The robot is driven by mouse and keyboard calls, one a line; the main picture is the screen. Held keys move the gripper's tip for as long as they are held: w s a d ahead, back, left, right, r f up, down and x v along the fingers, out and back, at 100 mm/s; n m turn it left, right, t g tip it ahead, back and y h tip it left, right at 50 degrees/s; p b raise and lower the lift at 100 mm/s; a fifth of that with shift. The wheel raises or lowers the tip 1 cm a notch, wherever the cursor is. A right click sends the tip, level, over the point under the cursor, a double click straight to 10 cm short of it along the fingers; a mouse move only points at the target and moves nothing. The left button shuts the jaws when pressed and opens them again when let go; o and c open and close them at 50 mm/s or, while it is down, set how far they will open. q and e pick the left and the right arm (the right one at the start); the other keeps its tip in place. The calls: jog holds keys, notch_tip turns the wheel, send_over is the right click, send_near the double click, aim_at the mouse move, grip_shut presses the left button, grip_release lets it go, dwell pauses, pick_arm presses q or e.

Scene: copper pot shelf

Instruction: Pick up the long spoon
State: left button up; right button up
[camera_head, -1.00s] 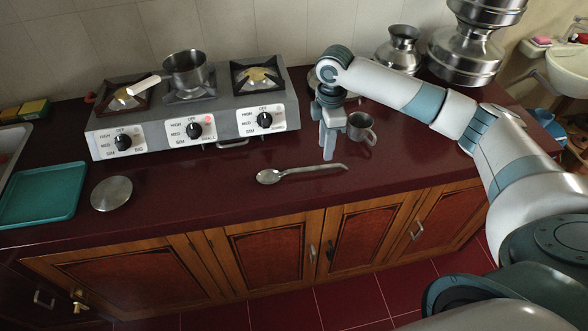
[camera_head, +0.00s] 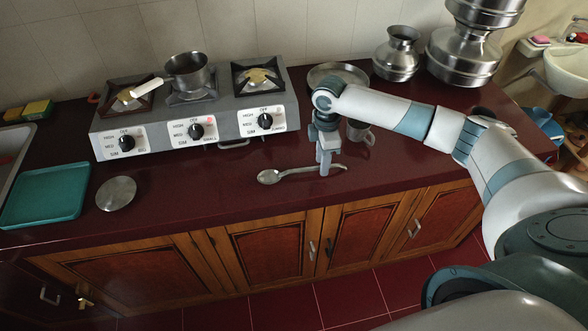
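The long spoon (camera_head: 283,174) is a metal spoon lying on the dark red counter near its front edge. Its bowl points left and its handle runs to the right. My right gripper (camera_head: 323,170) points down over the handle, with its fingertips at the level of the spoon. The fingers hide part of the handle, and the handle's end shows to their right. I cannot tell whether the fingers are closed on it. My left gripper is out of view.
A steel mug (camera_head: 361,132) stands close behind my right gripper. A stove (camera_head: 222,132) with a saucepan (camera_head: 187,72) is at the back. A round metal lid (camera_head: 116,193) and a teal tray (camera_head: 46,196) lie to the left. Large metal pots (camera_head: 466,56) stand at the back right.

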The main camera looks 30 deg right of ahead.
jog(key=shift+f, duration=0.65)
grip_shut()
jog(key=shift+r+b, duration=0.3)
jog(key=shift+r, duration=0.25)
jog(key=r, duration=0.1)
jog(key=r+b, duration=0.1)
jog(key=r, duration=0.1)
jog(key=shift+s+d+r, duration=0.1)
jog(key=shift+s+d, duration=0.15)
jog(key=shift+s, duration=0.05)
jog(key=s+d+r+b, duration=0.3)
jog(key=s+r, duration=0.3)
jog(key=s, duration=0.4)
jog(key=shift+d+r, duration=0.35)
jog(key=shift+d, duration=0.15)
